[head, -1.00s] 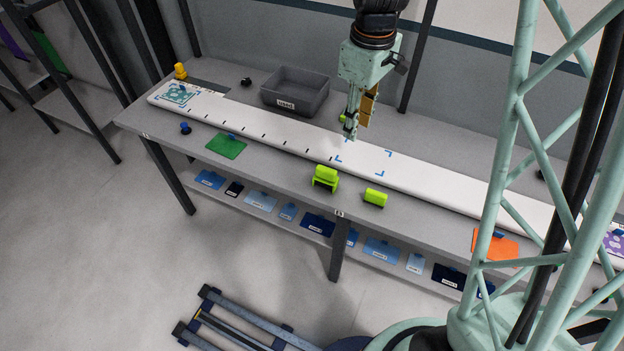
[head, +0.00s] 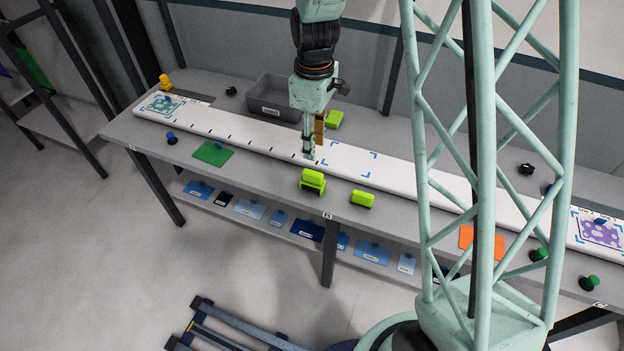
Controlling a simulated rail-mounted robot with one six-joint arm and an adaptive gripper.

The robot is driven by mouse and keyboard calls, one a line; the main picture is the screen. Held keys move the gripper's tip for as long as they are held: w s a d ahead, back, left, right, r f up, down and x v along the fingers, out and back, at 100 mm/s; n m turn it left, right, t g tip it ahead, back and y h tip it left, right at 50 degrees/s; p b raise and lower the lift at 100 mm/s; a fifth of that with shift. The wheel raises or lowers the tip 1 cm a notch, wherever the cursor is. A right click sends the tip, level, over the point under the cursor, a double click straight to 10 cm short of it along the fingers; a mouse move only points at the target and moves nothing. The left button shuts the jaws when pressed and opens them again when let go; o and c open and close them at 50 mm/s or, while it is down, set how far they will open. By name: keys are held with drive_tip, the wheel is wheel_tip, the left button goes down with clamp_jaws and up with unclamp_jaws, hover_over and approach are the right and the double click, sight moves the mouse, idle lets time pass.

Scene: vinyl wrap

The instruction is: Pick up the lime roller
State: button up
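Three lime objects are on the workbench, and at this size I cannot tell for sure which is the roller. A two-part lime object (head: 313,180) stands at the bench's front side. A low lime block with a dark underside (head: 362,199) lies to its right. Another lime block (head: 334,119) sits behind the white strip, just right of the grey bin. My gripper (head: 309,156) points down over the white strip, just behind the two-part lime object in the picture. It appears empty. Its finger opening is too small to make out.
The long white strip (head: 400,177) has blue corner marks. A grey bin (head: 273,98) stands behind it. A green sheet (head: 212,153) lies front left and an orange sheet (head: 482,243) front right. My lattice column hides part of the bench at right.

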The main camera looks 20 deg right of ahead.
sight(313, 172)
drive_tip(key=shift+f, duration=0.1)
drive_tip(key=shift+f, duration=4.15)
drive_tip(key=shift+f, duration=0.1)
drive_tip(key=shift+w+a+f, duration=0.1)
drive_tip(key=shift+w+f, duration=0.05)
drive_tip(key=shift+f, duration=2.35)
drive_tip(key=shift+c, duration=0.9)
drive_tip(key=c, duration=0.8)
